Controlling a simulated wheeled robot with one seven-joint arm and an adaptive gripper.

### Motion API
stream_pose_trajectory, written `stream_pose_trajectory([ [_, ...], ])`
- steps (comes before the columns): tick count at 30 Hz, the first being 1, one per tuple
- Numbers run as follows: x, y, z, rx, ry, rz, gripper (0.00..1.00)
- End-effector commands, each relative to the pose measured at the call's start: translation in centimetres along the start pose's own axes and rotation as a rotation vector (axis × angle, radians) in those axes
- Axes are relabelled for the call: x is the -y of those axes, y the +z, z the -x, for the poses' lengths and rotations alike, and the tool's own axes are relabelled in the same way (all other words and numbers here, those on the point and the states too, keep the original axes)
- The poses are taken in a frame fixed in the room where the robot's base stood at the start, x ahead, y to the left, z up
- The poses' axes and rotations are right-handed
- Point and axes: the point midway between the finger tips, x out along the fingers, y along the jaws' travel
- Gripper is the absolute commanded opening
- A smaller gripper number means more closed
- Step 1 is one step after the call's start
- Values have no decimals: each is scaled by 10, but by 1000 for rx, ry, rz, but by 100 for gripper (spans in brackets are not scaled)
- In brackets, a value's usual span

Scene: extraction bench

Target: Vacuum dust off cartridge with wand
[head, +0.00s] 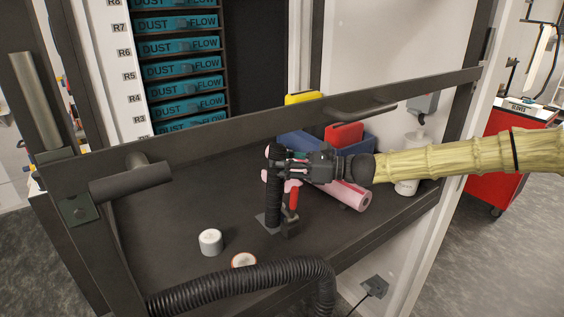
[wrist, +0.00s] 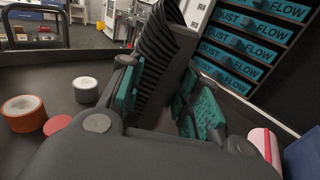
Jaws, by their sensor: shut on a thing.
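My gripper (head: 284,165) is shut on a black ribbed upright handle (head: 273,200), which looks like the wand. In the wrist view the ribbed wand (wrist: 167,50) stands between the teal finger pads of my gripper (wrist: 165,98). Its lower end is near a small grey plate (head: 263,218) on the bench; I cannot tell if they touch. A red part (head: 294,196) shows beside it. Teal cartridges (head: 184,89) marked DUST FLOW are stacked in a rack behind the bench, and also show in the wrist view (wrist: 238,52). Dust on them is too small to tell.
A black corrugated hose (head: 235,282) crosses the bench front. A dark frame bar (head: 240,120) with handles crosses before the rack.

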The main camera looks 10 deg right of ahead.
Motion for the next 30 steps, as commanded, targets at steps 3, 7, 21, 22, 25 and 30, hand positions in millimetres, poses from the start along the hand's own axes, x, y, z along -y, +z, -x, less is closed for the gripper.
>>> stream_pose_trajectory([
  [3, 0, -1, 0, 1, 0, 1, 0],
  [7, 0, 0, 0, 1, 0, 1, 0],
  [21, 0, -10, 0, 1, 0, 1, 0],
  [22, 0, -10, 0, 1, 0, 1, 0],
  [25, 0, -14, 0, 1, 0, 1, 0],
  [30, -1, -19, -1, 1, 0, 1, 0],
])
